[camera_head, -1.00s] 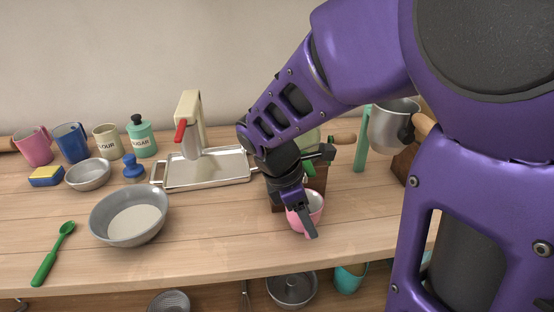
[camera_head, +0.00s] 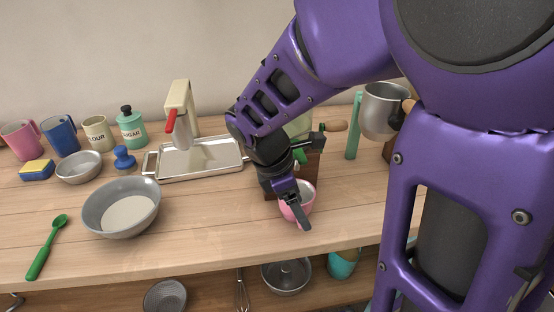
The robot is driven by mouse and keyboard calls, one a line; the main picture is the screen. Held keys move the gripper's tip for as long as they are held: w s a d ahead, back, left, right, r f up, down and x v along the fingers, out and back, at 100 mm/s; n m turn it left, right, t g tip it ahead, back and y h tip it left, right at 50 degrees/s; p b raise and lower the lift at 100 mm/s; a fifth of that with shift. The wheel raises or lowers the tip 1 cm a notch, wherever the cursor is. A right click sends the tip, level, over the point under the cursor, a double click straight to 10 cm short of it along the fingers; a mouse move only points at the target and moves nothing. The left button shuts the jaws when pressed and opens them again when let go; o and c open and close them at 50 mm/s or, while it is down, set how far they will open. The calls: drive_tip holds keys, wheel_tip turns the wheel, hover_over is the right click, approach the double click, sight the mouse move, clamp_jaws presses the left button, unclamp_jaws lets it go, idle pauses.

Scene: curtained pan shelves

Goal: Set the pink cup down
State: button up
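The pink cup (camera_head: 288,212), pale inside, is at the counter's front, right of the middle. It looks upright, but I cannot tell whether its base touches the wood. My gripper (camera_head: 298,207) points down at the cup's rim. One dark finger crosses the cup's near side and the other is hidden. The gripper appears shut on the cup's wall, though the contact is partly hidden. Another pink mug (camera_head: 20,141) stands at the far left.
A brown block (camera_head: 310,168) stands just behind the cup. A metal tray (camera_head: 198,163) and a grey bowl (camera_head: 121,207) are to the left. The counter (camera_head: 210,225) is bare between the bowl and the cup. Pans sit on the shelf below.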

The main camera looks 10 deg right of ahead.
drive_tip(key=p+v, duration=0.5)
drive_tip(key=v, duration=0.6)
drive_tip(key=shift+r+p, duration=0.2)
drive_tip(key=shift+p, duration=0.2)
drive_tip(key=shift+a, duration=0.15)
